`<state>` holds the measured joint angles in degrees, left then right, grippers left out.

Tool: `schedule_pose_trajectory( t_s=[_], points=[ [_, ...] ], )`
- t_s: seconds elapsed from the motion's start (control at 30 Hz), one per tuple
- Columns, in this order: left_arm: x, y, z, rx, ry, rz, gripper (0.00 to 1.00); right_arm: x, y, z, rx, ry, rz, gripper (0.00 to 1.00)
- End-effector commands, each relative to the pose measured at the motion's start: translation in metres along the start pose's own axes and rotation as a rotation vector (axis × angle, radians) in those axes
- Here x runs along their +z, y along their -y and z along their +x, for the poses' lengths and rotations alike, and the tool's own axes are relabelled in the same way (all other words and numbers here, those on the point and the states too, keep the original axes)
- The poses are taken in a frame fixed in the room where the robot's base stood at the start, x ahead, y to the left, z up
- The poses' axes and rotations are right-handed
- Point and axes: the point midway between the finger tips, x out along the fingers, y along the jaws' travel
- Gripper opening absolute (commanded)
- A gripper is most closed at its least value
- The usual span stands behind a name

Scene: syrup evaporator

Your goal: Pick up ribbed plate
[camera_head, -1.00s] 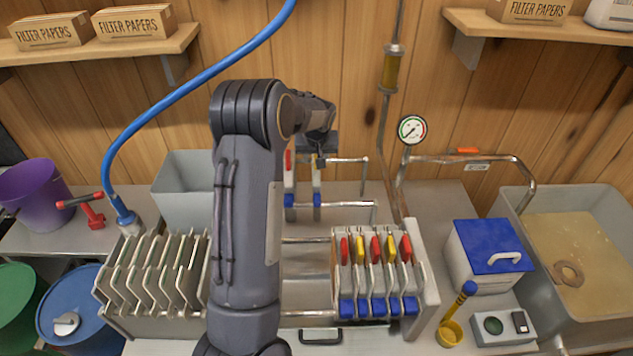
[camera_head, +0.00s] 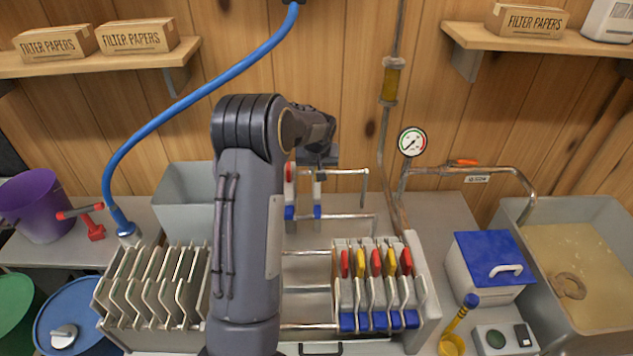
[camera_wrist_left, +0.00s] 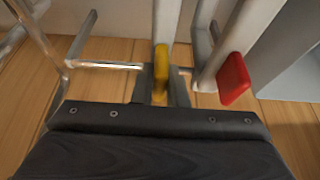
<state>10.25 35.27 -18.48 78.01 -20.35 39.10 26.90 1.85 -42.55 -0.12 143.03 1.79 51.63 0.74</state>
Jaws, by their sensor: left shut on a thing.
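Two pale plates stand edge-on at a back rack. The nearer-left one has a red tab and blue foot (camera_head: 289,213). The other, with a blue foot (camera_head: 317,212), has its top hidden by my left gripper (camera_head: 318,163). In the left wrist view my left gripper (camera_wrist_left: 161,92) is shut on this plate's yellow tab (camera_wrist_left: 161,68), with a grey finger on each side. The red tab (camera_wrist_left: 234,80) is beside it, apart from the fingers. The plate faces are edge-on, so I cannot see ribs. My right gripper is out of view.
A press (camera_head: 424,310) holds several plates with red and yellow tabs. A rack (camera_head: 103,290) of bent grey plates stands left, partly behind my arm. A metal pipe (camera_head: 480,172), gauge (camera_head: 412,142) and grey bin (camera_head: 180,190) are close by.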

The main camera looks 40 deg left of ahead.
Motion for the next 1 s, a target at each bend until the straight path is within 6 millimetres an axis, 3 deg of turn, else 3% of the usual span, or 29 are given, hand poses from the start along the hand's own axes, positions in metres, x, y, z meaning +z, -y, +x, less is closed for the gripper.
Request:
schedule_pose_trajectory(
  t_s=[0.37, 1.0],
  points=[
    [-0.015, -0.001, -0.033, 0.004, -0.009, -0.002, 0.0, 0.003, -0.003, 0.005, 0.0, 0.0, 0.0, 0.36],
    [-0.061, -0.001, -0.145, 0.004, -0.008, -0.001, 0.0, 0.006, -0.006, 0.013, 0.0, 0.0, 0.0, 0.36]
  ],
)
